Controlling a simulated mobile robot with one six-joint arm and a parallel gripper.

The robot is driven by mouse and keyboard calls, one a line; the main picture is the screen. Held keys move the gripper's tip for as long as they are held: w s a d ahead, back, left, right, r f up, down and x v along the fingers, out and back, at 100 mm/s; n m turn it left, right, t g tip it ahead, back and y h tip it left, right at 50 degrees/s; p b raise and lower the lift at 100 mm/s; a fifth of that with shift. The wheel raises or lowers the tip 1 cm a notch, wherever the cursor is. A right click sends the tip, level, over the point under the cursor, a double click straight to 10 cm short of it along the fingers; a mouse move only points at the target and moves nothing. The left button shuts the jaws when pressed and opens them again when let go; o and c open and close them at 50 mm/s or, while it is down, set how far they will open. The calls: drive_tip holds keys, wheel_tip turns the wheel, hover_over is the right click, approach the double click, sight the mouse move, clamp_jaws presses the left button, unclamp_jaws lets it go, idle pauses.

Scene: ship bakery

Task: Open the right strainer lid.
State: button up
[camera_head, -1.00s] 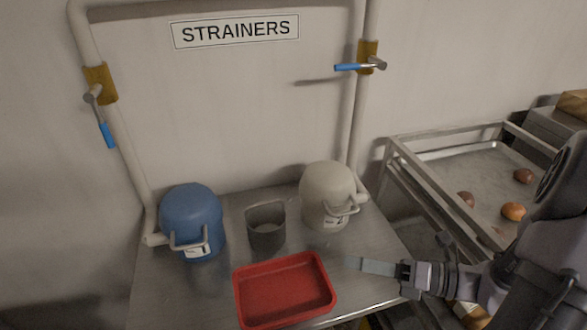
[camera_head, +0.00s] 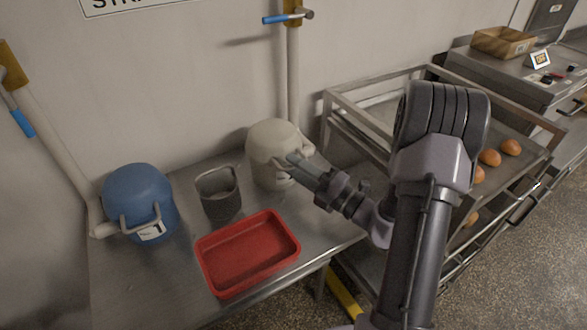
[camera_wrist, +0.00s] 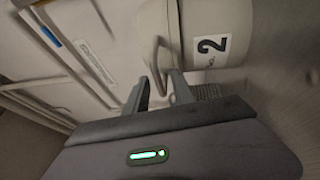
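The right strainer (camera_head: 268,143) is a cream pot with a domed lid, shut, at the back right of the metal table. In the wrist view its wall (camera_wrist: 240,35) bears a label "2" (camera_wrist: 210,46). Its loop handle (camera_wrist: 155,58) reaches down to between my fingertips. My gripper (camera_head: 297,162) is at the front of this strainer. In the wrist view my gripper (camera_wrist: 162,80) has its two fingers apart, one on each side of the handle's end. I see no clear squeeze on the handle. In the head view my fingers partly hide the handle and label.
A blue strainer (camera_head: 138,195) stands at left. A grey mesh basket (camera_head: 218,195) and a red tray (camera_head: 240,285) lie between and in front. A pipe with a blue-handled valve (camera_head: 280,18) rises behind. A rack (camera_head: 345,115) with buns stands to the right.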

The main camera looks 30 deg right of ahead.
drive_tip(key=shift+w+a+r, duration=0.1)
drive_tip(key=shift+w+a, duration=0.1)
drive_tip(key=shift+w, duration=0.2)
clamp_jaws()
idle(1.2)
